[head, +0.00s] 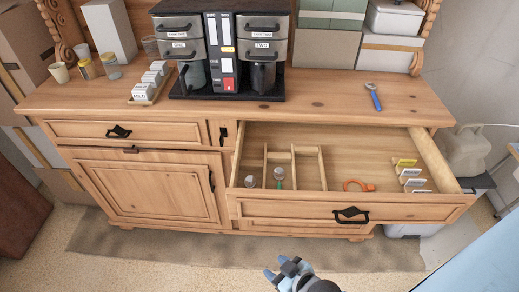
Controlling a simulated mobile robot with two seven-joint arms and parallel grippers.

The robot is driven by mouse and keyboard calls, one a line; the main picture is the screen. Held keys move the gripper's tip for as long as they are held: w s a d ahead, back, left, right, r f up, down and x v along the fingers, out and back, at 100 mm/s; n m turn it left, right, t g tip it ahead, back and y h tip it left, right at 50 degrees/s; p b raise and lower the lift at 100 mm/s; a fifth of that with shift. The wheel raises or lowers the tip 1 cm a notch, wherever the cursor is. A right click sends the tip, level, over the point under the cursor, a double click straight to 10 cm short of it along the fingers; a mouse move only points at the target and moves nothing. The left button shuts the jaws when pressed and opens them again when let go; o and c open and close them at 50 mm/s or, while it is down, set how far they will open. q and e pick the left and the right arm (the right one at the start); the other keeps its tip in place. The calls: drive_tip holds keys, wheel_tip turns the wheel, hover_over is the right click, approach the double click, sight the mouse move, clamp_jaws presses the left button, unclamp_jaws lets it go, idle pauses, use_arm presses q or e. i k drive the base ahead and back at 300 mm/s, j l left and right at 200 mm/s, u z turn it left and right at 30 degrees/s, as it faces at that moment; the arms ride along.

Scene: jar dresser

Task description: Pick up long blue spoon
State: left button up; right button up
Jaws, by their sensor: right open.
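A blue-handled utensil (375,97), which looks like the blue spoon, lies on the right part of the dresser top (320,108). Its handle points toward the front edge and its small head points back. My right gripper (284,270) is open and empty at the bottom of the view, in front of the open drawer (300,210) and well apart from the utensil. My left gripper is not in view.
The drawer stands out between my right gripper and the dresser top. It holds a divider (293,165), small utensils, an orange item (358,186) and several labelled cards (410,175). A coffee station (225,55) stands left of the utensil; boxes (385,52) stand behind it.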

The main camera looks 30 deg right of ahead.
sight(371, 86)
drive_tip(key=z, duration=1.7)
drive_tip(key=i+l, duration=0.15)
drive_tip(key=l, duration=0.15)
drive_tip(key=i+l, duration=0.1)
drive_tip(key=l, duration=0.2)
drive_tip(key=i+l, duration=0.15)
drive_tip(key=l, duration=0.15)
drive_tip(key=i+l+u, duration=0.1)
drive_tip(key=l+u, duration=0.55)
drive_tip(key=u, duration=0.15)
drive_tip(key=i+l, duration=0.05)
